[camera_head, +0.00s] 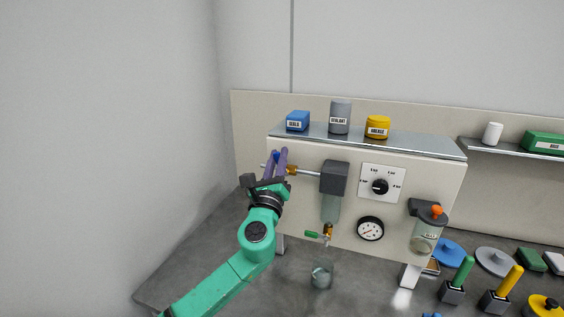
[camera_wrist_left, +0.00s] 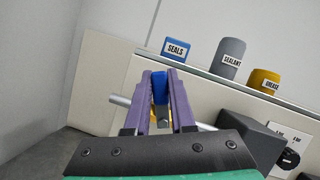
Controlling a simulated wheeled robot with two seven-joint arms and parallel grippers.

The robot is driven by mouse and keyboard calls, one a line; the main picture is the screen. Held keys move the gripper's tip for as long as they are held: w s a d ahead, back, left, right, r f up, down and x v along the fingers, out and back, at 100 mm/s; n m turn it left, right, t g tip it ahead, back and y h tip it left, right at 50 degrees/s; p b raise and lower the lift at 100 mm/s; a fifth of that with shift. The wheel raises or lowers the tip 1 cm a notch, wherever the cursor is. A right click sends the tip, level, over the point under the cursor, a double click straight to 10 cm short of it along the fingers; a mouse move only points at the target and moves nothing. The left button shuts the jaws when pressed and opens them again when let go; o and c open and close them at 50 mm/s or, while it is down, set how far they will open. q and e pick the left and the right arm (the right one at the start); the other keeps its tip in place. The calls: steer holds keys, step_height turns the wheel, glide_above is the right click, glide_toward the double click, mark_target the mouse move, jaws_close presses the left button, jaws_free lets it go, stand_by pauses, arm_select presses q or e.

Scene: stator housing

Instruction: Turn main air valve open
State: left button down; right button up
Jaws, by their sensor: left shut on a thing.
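The air valve is on a horizontal metal pipe (camera_head: 305,172) at the upper left of the white panel (camera_head: 298,213). Its blue handle (camera_wrist_left: 160,88) points up, with a bit of yellow below it in the left wrist view. My left gripper (camera_head: 277,158) is shut on this blue handle, one purple finger on each side, as the left wrist view (camera_wrist_left: 160,95) also shows. The fingers hide most of the valve body. My right gripper is not in view.
A blue SEALS box (camera_head: 297,121), a grey SEALANT can (camera_head: 340,116) and a yellow GREASE jar (camera_head: 377,127) stand on the panel's top. A dark grey block (camera_head: 334,177) joins the pipe on the right. A dial (camera_head: 380,187) and a gauge (camera_head: 370,229) are farther right.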

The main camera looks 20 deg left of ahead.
arm_select(q)
steer(key=n, duration=0.1)
steer(key=n+y, duration=0.1)
steer(key=a+n, duration=0.1)
steer(key=n, duration=0.1)
steer(key=shift+f+g+y+b, duration=0.3)
steer(key=shift+f+g+y, duration=0.05)
steer(key=shift+g+y, duration=0.05)
steer(key=shift+a+f+n+g+y+p, duration=0.2)
steer(key=shift+f+n+g, duration=0.45)
steer(key=shift+n, duration=1.3)
steer(key=shift+a+f+n+g+y+p, duration=0.1)
steer(key=shift+a+f+n+g+y, duration=0.5)
steer(key=shift+n, duration=1.3)
steer(key=shift+f+n+g+p, duration=0.1)
steer(key=shift+f+n+g, duration=0.6)
steer(key=shift+n, duration=1.25)
steer(key=shift+w+r+g, duration=0.1)
steer(key=shift+g, duration=0.15)
steer(key=c, duration=0.8)
jaws_free()
steer(key=shift+o, duration=0.2)
